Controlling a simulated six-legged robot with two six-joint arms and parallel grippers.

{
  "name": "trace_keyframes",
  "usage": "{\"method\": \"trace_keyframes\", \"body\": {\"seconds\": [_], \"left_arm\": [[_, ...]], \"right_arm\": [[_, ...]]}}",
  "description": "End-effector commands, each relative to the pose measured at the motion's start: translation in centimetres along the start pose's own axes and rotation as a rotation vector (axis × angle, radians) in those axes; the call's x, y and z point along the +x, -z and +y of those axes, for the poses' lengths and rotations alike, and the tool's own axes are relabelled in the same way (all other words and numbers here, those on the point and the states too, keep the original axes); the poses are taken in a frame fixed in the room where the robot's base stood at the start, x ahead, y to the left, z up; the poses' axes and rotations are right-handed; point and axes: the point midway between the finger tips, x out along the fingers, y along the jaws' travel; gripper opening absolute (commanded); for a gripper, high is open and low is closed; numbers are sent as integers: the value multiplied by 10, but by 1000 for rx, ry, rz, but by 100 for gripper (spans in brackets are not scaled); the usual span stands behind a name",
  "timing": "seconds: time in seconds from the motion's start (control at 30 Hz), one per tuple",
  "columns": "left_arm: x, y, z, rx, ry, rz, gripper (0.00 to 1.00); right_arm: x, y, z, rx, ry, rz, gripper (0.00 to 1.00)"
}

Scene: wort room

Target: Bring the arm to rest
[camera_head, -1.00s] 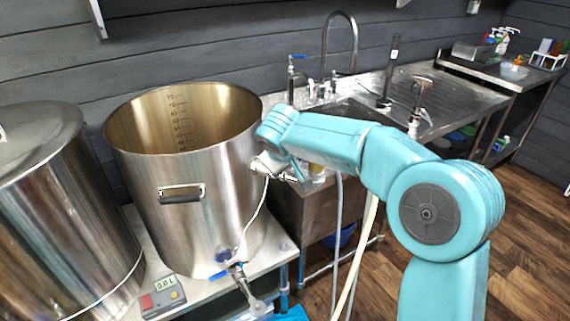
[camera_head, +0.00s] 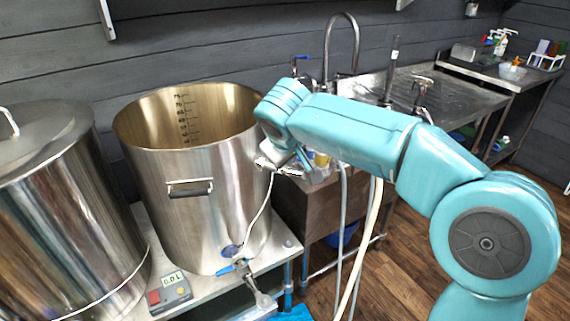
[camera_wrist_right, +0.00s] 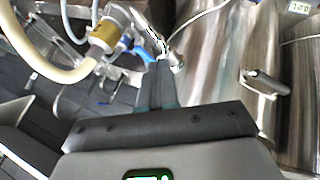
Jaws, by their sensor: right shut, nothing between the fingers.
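My right arm (camera_head: 360,130) reaches in from the right in the head view, its wrist beside the right rim of the open steel pot (camera_head: 190,200). Its gripper is largely hidden there, below the wrist. In the right wrist view the dark fingers of my right gripper (camera_wrist_right: 160,85) are together with nothing held. Beyond their tips are a metal fitting and a yellow-banded hose connector (camera_wrist_right: 103,38); I cannot tell whether they touch. My left gripper is not in view.
A lidded steel vessel (camera_head: 60,220) stands left of the pot. A small readout box (camera_head: 170,293) sits on the stand in front. Behind my arm are a sink tap (camera_head: 341,45) and bench. Pale hoses (camera_head: 360,250) hang below my arm. Floor is clear at right.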

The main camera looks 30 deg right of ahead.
Motion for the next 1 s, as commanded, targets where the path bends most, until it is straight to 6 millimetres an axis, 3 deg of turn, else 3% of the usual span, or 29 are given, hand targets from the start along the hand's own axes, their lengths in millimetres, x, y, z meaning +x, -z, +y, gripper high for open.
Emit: {"method": "trace_keyframes", "body": {"seconds": [0.1, 0.3, 0.43, 0.53, 0.67, 0.77, 0.87, 1.0], "left_arm": [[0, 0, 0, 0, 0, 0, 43], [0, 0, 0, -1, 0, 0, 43], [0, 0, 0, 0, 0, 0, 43], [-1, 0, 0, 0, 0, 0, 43], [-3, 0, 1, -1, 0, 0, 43], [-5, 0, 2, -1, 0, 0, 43], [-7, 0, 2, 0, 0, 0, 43], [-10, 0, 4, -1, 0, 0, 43]], "right_arm": [[-15, -1, 1, 0, 1, 2, 0], [-23, -2, 2, 0, 1, -1, 0], [-21, -3, -2, -4, 6, -3, 0], [-2, -5, -23, -34, 49, -14, 0], [50, -21, -91, -98, 196, -50, 0], [96, -51, -158, -121, 350, -92, 0], [131, -95, -222, -97, 502, -146, 0], [162, -177, -302, 13, 681, -248, 0]]}}
